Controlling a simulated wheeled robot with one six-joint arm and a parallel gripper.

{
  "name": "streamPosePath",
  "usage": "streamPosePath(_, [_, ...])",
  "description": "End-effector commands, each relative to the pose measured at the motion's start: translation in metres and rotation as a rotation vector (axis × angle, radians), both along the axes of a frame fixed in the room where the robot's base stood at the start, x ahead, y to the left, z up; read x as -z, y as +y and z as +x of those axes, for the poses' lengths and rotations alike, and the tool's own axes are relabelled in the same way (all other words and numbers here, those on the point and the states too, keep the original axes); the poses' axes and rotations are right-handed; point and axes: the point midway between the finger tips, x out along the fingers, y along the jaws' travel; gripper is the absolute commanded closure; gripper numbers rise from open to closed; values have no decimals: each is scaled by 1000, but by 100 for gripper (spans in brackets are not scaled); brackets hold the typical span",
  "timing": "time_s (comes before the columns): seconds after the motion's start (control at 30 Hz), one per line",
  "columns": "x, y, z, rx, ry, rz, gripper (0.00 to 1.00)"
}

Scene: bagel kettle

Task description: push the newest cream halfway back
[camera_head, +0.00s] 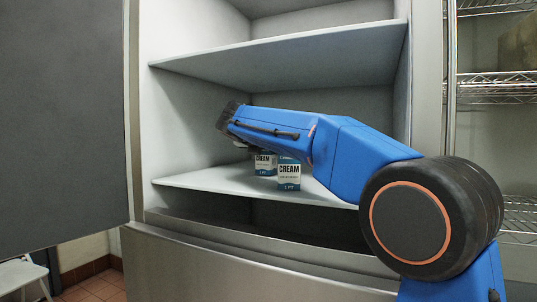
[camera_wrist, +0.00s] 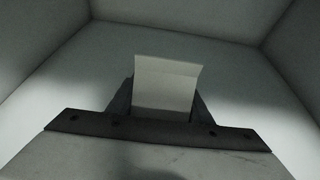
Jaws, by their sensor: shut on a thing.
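Two white-and-blue cream cartons stand upright on the middle shelf (camera_head: 215,181) in the head view. One cream carton (camera_head: 289,175) is nearer the front edge, and the other cream carton (camera_head: 264,164) is just left of it and farther back. My arm hides their tops. In the wrist view, my gripper (camera_wrist: 164,108) is shut on a pale carton (camera_wrist: 166,85), with one dark finger on each side. My gripper is mostly hidden behind my arm in the head view, so I cannot tell which carton it holds. No date is readable.
The refrigerator's upper shelf (camera_head: 290,52) is just above my arm. The open door (camera_head: 60,120) stands at the left. The middle shelf looks bare left of the cartons. Wire racks (camera_head: 495,88) stand outside at the right.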

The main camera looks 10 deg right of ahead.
Motion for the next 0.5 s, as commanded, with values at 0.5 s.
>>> streamPosePath(0.5, [-1, -17, 23, 0, -2, -1, 93])
